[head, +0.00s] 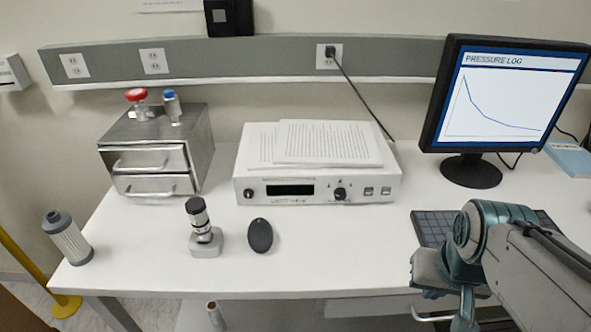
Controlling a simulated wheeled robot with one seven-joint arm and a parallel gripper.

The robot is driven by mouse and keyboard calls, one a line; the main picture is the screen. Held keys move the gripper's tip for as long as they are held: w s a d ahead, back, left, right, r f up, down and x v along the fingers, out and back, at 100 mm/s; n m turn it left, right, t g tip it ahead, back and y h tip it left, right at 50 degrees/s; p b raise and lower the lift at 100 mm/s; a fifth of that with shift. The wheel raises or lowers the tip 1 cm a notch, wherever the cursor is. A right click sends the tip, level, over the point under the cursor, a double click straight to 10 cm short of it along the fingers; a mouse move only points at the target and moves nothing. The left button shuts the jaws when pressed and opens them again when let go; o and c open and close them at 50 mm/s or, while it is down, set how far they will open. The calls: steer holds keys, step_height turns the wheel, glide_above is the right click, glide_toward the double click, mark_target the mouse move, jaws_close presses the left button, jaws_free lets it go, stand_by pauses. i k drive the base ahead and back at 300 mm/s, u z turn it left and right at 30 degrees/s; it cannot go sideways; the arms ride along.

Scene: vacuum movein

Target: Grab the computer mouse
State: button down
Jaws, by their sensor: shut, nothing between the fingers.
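The computer mouse (261,236) is a small black oval in the head view. It lies flat on the white bench top near the front edge, left of the picture's middle. Nothing covers it and nothing touches it. My arm shows at the lower right, in front of the keyboard and well to the right of the mouse. Its jointed part runs down past the bottom of the picture, and I cannot make out my gripper's fingers.
A small metal-and-black device (205,238) stands just left of the mouse. Behind are a white instrument (300,190) with papers on top and a drawer box (165,160). A filter cylinder (68,240) stands at the left edge. A keyboard (428,228) and monitor (470,170) are right.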

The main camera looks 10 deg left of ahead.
mark_target(260, 234)
steer(key=z, duration=0.25)
steer(key=k, duration=0.55)
steer(key=u, duration=1.05)
steer(key=i, duration=0.7)
steer(key=z, duration=0.25)
